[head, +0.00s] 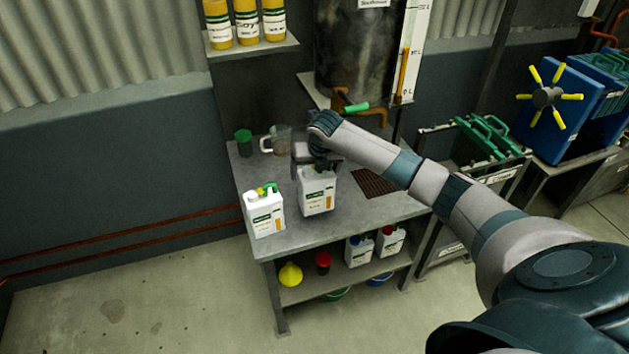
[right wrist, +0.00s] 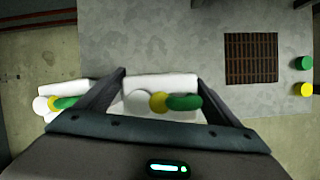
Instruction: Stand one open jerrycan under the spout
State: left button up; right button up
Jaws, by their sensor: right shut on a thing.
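My right gripper (head: 318,166) is shut on a white jerrycan (head: 318,194), which is upright over the bench; I cannot tell whether its base touches. In the right wrist view the held jerrycan (right wrist: 160,83) sits between the fingers (right wrist: 162,97), with white, yellow and green parts on top. I cannot tell whether its mouth is open. A second white jerrycan (head: 265,215) stands to its left, also visible in the wrist view (right wrist: 62,88). The copper-coloured spout (head: 377,115), with a green-handled tap (head: 356,107), is under the dark tank, right of my gripper. My left gripper is out of view.
A brown grate (head: 375,183) is set in the bench (head: 345,222) right of the held jerrycan. A clear jug (head: 281,139) and a green container (head: 243,142) stand behind. The lower shelf holds two capped jerrycans (head: 358,251) (head: 390,241) and a yellow funnel (head: 290,274).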

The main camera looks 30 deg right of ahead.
notch_tip(320, 180, down, 2)
jog(key=shift+f+p, duration=0.25)
jog(key=shift+p, duration=0.4)
jog(key=shift+f, duration=0.55)
jog(key=o, duration=1.9)
jog(key=shift+s+f, duration=0.1)
jog(key=shift+f, duration=0.05)
jog(key=shift+o, duration=0.2)
jog(key=shift+r, duration=0.2)
jog(key=shift+s+r, duration=0.2)
jog(key=shift+r, duration=0.35)
jog(key=b+v, duration=0.2)
jog(key=v, duration=0.8)
jog(key=shift+s+a+r, duration=0.1)
jog(key=shift+s+r, duration=0.05)
jog(key=shift+r, duration=0.2)
jog(key=shift+f, duration=0.1)
